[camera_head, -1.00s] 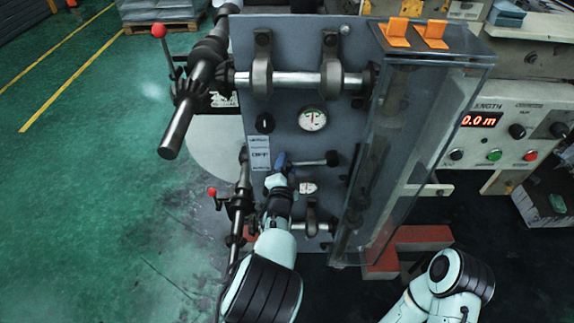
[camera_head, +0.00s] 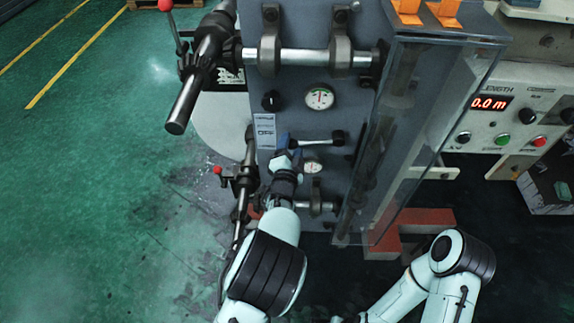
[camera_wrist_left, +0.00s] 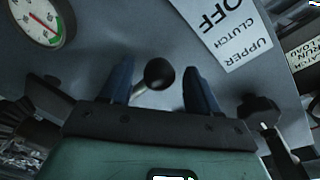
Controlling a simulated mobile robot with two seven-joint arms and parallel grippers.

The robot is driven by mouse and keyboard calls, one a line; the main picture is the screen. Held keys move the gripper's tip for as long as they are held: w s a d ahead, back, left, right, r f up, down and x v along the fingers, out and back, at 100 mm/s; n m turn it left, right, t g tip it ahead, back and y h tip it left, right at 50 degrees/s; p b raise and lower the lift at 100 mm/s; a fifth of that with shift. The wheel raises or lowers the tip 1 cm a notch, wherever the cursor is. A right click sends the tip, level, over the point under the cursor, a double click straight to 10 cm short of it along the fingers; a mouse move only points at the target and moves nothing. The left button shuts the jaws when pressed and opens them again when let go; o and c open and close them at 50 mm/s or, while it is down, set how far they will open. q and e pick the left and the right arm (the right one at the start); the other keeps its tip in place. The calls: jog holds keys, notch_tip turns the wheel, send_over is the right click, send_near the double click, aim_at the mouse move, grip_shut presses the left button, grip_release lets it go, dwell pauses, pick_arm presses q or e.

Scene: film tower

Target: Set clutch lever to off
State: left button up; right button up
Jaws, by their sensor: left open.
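The clutch lever shows in the left wrist view as a round black knob (camera_wrist_left: 159,73) on a short metal stem. In the head view its metal rod (camera_head: 314,139) runs sideways on the grey panel, and its left end is hidden by my gripper. My left gripper (camera_head: 284,141) is at that end. In the wrist view its two blue fingers (camera_wrist_left: 160,86) are apart, one on each side of the knob, with gaps visible. A white label (camera_wrist_left: 228,30) reads "UPPER CLUTCH OFF", upside down in this view. My right gripper is not in view.
A round gauge (camera_head: 319,96) and a black knob (camera_head: 271,101) sit above the lever. A thick shaft (camera_head: 200,80) and a red-balled lever (camera_head: 217,170) stand to the left. A clear guard (camera_head: 418,125) juts out at right. Green floor (camera_head: 90,190) is open at left.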

pick_arm(q)
jog(key=s+a+p, duration=0.1)
jog(key=s, duration=1)
jog(key=shift+s+a+r, duration=0.15)
jog(key=shift+s+r, duration=0.2)
jog(key=shift+r, duration=0.05)
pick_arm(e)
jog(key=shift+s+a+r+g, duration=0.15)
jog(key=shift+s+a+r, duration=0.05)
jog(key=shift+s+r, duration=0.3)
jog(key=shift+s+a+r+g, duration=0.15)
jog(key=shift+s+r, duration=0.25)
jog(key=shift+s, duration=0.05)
